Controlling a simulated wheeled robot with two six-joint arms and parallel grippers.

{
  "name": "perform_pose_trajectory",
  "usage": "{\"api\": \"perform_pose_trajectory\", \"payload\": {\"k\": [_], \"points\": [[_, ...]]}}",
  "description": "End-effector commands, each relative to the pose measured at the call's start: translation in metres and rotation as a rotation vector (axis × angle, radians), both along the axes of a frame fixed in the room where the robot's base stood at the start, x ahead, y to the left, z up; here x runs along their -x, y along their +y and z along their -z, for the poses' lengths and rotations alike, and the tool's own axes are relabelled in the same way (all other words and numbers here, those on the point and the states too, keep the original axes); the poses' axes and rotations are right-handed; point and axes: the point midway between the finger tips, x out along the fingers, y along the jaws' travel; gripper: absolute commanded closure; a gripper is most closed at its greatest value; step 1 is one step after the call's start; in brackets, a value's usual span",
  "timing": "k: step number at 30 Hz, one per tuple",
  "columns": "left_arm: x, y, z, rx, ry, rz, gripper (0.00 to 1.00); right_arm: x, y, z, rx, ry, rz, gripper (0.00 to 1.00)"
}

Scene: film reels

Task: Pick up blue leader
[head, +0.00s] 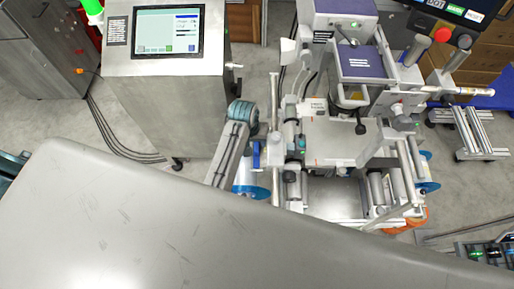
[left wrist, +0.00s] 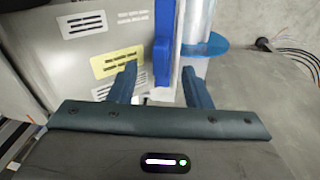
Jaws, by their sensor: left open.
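The blue leader is a narrow blue strip (left wrist: 163,45) hanging upright in the left wrist view; it also shows small in the head view (head: 256,155), beside the machine's left rollers. My left gripper (left wrist: 162,72) is open, with one finger on each side of the strip's lower end and a gap on both sides. I cannot tell how far the strip is from the fingers in depth. In the head view my left gripper (head: 244,116) is small, close to the strip. My right gripper is not in view.
A blue disc (left wrist: 205,46) on a pale roll is just right of the strip. A steel panel with a yellow label (left wrist: 117,62) is at left. The machine (head: 330,140) fills the centre right; a steel cabinet with a screen (head: 167,30) stands behind. A large grey surface (head: 110,220) covers the front.

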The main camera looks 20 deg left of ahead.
Motion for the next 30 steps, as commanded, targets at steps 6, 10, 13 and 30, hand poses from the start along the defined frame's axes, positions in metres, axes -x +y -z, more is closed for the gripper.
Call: {"api": "perform_pose_trajectory", "payload": {"k": [6,10,13,30], "points": [[-0.004,-0.003,0.025,-0.001,0.002,0.0,0.56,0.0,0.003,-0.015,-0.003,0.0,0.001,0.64],[-0.005,-0.003,0.033,0.0,0.0,0.0,0.56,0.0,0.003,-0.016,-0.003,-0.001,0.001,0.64],[-0.005,-0.004,0.035,0.0,-0.001,0.0,0.56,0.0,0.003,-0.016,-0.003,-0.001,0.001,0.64],[-0.005,-0.004,0.034,0.001,0.0,0.0,1.0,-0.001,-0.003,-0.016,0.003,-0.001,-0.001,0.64]]}}
